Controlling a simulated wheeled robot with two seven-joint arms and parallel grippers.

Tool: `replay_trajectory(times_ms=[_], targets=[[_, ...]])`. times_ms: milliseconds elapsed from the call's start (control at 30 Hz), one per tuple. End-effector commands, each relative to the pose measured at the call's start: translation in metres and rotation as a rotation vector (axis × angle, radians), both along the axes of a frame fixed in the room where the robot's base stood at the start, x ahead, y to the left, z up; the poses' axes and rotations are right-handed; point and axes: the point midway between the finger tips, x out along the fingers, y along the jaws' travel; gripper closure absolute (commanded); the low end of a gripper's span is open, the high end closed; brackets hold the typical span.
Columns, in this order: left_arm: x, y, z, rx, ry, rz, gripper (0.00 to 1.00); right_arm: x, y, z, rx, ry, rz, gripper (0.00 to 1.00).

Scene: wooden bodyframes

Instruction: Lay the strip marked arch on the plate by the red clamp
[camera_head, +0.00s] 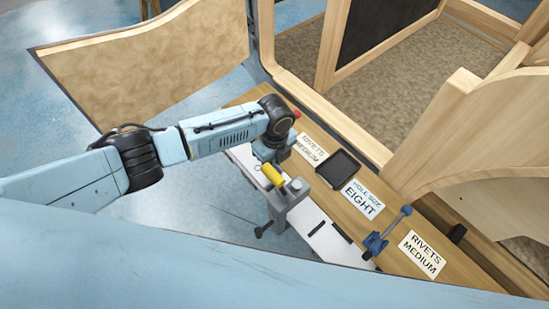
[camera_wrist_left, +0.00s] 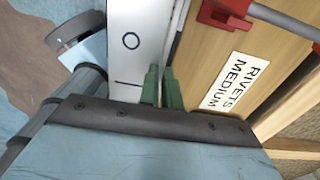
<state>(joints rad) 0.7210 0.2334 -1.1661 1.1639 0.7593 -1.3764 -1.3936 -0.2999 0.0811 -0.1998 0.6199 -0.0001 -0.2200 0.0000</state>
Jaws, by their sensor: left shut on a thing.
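My left gripper (camera_wrist_left: 162,88) reaches over the bench; its two green fingertips are close together in the left wrist view. It is shut on a thin thing that I take for the strip. A narrow pale edge (camera_wrist_left: 179,25) runs up from the fingertips between the white plate and the wood. No arch mark is readable. The white plate (camera_wrist_left: 135,20) has a round mark and a dark line. It also shows in the head view (camera_head: 325,238), with dark slots. The red clamp (camera_wrist_left: 226,14) is at the top of the left wrist view, right of the plate. In the head view my arm mostly hides that spot.
A grey clamp with a yellow handle (camera_head: 272,176) and a blue clamp (camera_head: 376,243) stand along the plate. Behind are a dark tray (camera_head: 337,169) and paper labels (camera_head: 362,198) on the wooden bench (camera_head: 395,258). Tall wooden frames (camera_head: 349,115) stand behind and right.

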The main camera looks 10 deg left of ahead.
Motion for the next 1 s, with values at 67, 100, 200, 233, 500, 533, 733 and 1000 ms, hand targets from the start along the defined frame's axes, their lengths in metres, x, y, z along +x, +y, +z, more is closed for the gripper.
replay_trajectory(times_ms=[67,100,200,233,500,533,733,1000], targets=[[0.0004,-0.0003,-0.0012,-0.001,-0.001,0.0,1.0,-0.0001,0.0002,-0.0011,0.0,0.0,0.0,0.64],[0.0004,-0.0003,-0.0018,-0.001,-0.001,0.0,1.0,-0.0002,0.0001,-0.0015,0.0,0.0,0.0,0.64],[0.0005,-0.0004,-0.0033,-0.001,-0.001,0.0,1.0,-0.0001,0.0002,-0.0024,0.0,0.0,0.0,0.64],[0.0005,-0.0004,-0.0037,-0.001,-0.001,0.0,1.0,-0.0002,0.0002,-0.0027,0.0,0.0,0.0,0.64],[0.0005,-0.0003,-0.0077,-0.001,-0.001,0.0,1.0,-0.0002,0.0004,-0.0052,0.0,0.0,0.0,0.64],[0.0004,-0.0002,-0.0082,-0.001,-0.001,0.0,1.0,-0.0002,0.0004,-0.0055,0.001,0.0,0.0,0.64],[0.0004,-0.0002,-0.0102,-0.001,-0.001,0.0,1.0,-0.0003,0.0007,-0.0067,0.001,0.0,0.0,0.64],[0.0004,-0.0003,-0.01,-0.001,-0.001,0.0,0.86,-0.0003,0.0018,-0.0065,0.002,0.0,-0.001,0.64]])
